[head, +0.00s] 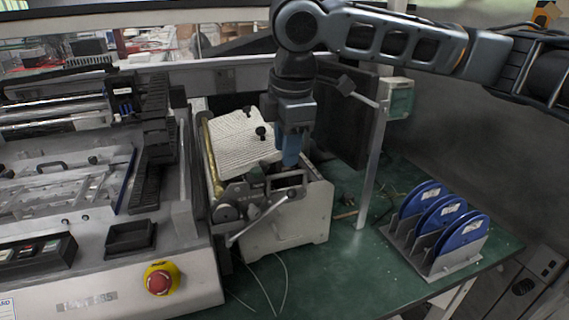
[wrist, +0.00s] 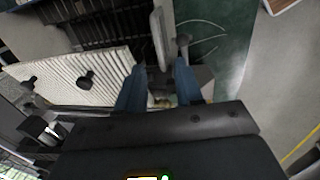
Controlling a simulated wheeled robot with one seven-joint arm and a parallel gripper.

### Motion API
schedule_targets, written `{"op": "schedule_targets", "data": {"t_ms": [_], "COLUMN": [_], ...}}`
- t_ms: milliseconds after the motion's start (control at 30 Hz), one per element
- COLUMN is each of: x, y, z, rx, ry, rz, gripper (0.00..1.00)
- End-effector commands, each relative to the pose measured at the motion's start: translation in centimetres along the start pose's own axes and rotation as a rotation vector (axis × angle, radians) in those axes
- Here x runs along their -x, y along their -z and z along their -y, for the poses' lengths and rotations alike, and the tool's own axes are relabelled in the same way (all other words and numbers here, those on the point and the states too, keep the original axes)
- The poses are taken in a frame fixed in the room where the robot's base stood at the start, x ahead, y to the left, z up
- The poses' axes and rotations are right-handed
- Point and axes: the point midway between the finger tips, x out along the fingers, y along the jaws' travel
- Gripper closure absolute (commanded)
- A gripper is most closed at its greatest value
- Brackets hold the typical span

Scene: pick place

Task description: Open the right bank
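The unit that I take to be the right bank is a pale box (head: 290,225) on the green table, with a white ribbed panel (head: 238,138) on top carrying black knobs. A dark mechanism (head: 262,192) with a slanting silver lever (head: 258,221) is at its front. My gripper (head: 290,160) points down over the box, just behind this mechanism. In the wrist view my gripper (wrist: 160,88) has its two blue fingers apart, with the ribbed panel (wrist: 75,78) to their left. Contact is unclear.
A large machine with a red stop button (head: 159,280) stands close on the left. A rack of blue discs (head: 438,225) stands on the right of the green table (head: 345,275). An upright metal post (head: 372,165) is right of the box. Thin cables lie in front.

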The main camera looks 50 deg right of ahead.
Motion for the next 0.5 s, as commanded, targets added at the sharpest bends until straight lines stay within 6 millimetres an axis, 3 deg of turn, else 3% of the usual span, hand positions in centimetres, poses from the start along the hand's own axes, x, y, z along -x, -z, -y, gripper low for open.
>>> {"op": "schedule_targets", "data": {"t_ms": [200, 500], "x": [-3.3, -5.0], "y": [0.0, 0.1], "z": [0.0, 0.0], "rx": [-0.002, -0.001], "ry": [0.002, -0.001], "rz": [-0.001, -0.002], "gripper": [0.64, 0.64]}}
